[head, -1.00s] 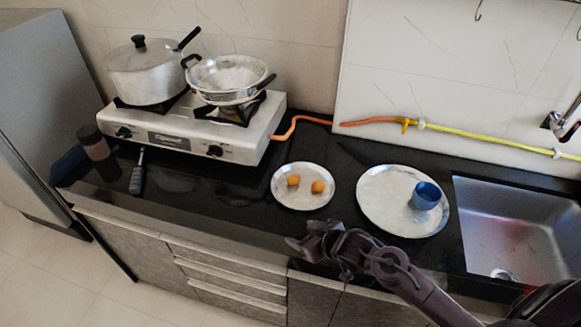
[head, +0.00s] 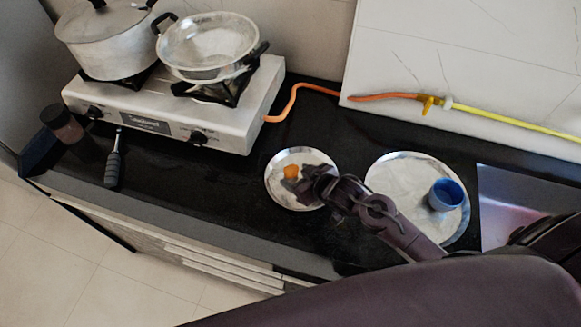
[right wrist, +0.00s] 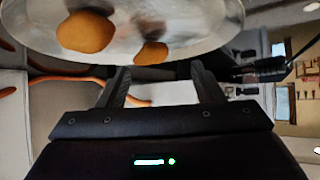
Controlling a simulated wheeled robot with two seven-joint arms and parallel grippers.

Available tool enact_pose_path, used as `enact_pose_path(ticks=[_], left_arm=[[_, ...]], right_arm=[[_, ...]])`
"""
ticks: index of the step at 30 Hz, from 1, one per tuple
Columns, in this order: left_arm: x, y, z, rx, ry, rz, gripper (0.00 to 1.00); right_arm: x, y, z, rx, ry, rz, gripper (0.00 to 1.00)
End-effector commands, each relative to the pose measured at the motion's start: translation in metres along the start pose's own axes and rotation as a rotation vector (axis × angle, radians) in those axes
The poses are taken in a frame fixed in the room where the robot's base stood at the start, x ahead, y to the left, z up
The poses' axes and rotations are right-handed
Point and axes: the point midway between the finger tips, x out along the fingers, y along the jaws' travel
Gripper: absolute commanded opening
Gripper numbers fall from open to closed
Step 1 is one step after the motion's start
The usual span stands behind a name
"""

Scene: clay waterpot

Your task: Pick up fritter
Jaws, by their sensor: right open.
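Two small orange-brown fritters lie on a round steel plate (head: 288,203). One fritter (head: 291,172) shows in the head view; the other is hidden behind my right gripper. The right wrist view shows both, a larger-looking fritter (right wrist: 86,32) and a smaller-looking fritter (right wrist: 152,52), near the plate's edge (right wrist: 222,38). My right gripper (head: 305,184) is over the right part of this plate, close to the fritters. In the right wrist view its fingers (right wrist: 161,75) are apart with nothing between them. My left gripper is not in view.
A larger steel plate (head: 392,180) with a blue cup (head: 446,194) stands to the right, beside the sink (head: 505,205). The stove (head: 225,132) with a pot (head: 110,40) and a pan (head: 207,45) is at left. The black counter (head: 200,185) between is mostly clear.

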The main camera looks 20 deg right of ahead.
Motion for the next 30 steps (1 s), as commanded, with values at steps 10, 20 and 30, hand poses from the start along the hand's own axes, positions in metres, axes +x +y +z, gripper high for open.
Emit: enact_pose_path(ticks=[10, 20, 30], left_arm=[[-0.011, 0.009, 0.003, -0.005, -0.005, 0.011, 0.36], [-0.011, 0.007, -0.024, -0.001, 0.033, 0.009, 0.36], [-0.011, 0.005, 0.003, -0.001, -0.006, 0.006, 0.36]], right_arm=[[0.046, 0.001, -0.008, -0.001, -0.003, 0.003, 0.61], [0.046, 0.002, -0.006, -0.001, 0.0, 0.002, 0.54], [0.047, 0.001, -0.006, -0.001, -0.001, 0.002, 0.14]])
